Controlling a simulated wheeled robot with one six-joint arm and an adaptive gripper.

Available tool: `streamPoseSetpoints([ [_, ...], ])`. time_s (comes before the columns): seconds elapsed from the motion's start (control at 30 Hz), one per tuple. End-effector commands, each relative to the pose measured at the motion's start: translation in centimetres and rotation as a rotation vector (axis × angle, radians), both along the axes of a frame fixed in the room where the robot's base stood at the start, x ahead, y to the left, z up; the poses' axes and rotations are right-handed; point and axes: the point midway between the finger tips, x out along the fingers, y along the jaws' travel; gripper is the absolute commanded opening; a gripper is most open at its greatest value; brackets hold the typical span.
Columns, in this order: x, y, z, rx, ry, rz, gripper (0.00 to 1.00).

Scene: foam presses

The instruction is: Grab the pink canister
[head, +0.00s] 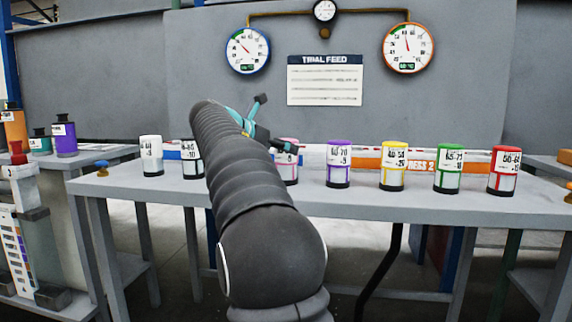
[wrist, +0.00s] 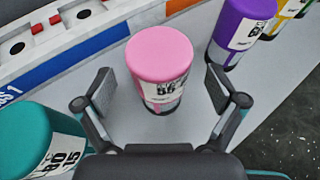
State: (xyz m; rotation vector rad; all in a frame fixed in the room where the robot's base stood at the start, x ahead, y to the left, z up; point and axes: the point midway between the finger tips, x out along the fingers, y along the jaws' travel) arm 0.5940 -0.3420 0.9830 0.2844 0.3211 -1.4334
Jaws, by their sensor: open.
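The pink canister (wrist: 163,65) stands upright in the wrist view, with a smooth pink top and a white label. My gripper (wrist: 161,88) is open, with one finger to each side of the canister and gaps between them. In the head view the pink canister (head: 291,174) stands on the grey table, partly hidden by my arm and gripper (head: 275,123).
A teal canister (wrist: 38,142) is close to the left finger, and a purple one (wrist: 240,25) stands beyond the right finger. Yellow (head: 393,167), green (head: 448,169) and red (head: 503,172) canisters continue the row. A striped rail (head: 380,163) runs behind them.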

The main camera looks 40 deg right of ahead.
Motion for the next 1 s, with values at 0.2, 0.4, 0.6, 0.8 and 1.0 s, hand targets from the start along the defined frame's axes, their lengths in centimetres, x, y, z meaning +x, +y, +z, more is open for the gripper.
streamPoseSetpoints([
  [0.2,0.3,-2.5,-1.2,0.001,-0.001,0.000,0.95],
  [0.4,0.4,-2.6,-1.2,0.000,-0.002,0.001,0.95],
  [0.6,0.4,-2.6,-1.2,0.000,-0.001,0.001,0.52],
  [0.8,0.3,-2.6,-1.1,0.000,-0.001,0.001,0.20],
  [1.0,0.3,-2.6,-0.9,0.000,-0.001,0.001,0.20],
])
